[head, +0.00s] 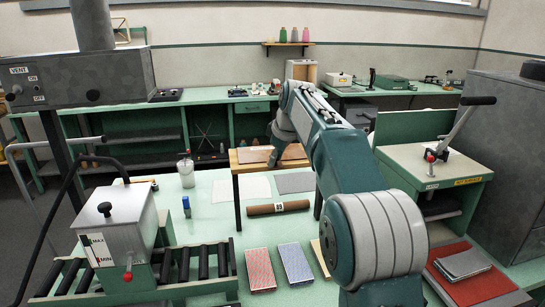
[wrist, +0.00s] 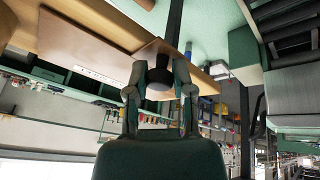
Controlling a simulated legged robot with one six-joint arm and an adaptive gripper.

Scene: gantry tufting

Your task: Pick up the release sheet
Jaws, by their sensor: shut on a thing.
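A thin tan-brown sheet, which looks like the release sheet (head: 254,156), shows flat on or just over a small wooden table (head: 296,163) in the middle of the head view. In the wrist view the sheet (wrist: 90,38) runs from upper left toward my fingers. My gripper (wrist: 159,68) is shut, with the sheet's near edge apparently between its fingers. The exact contact is hard to see against a dark round shape. In the head view my gripper is small and partly hidden by my arm. I cannot tell whether the sheet is clear of the tabletop.
A brown roll (head: 278,208) lies before the wooden table. A white sheet (head: 241,189) and a grey sheet (head: 295,182) lie beside it. A blue bottle (head: 187,206) and white container (head: 186,174) stand left. A lever press (head: 436,165) stands right.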

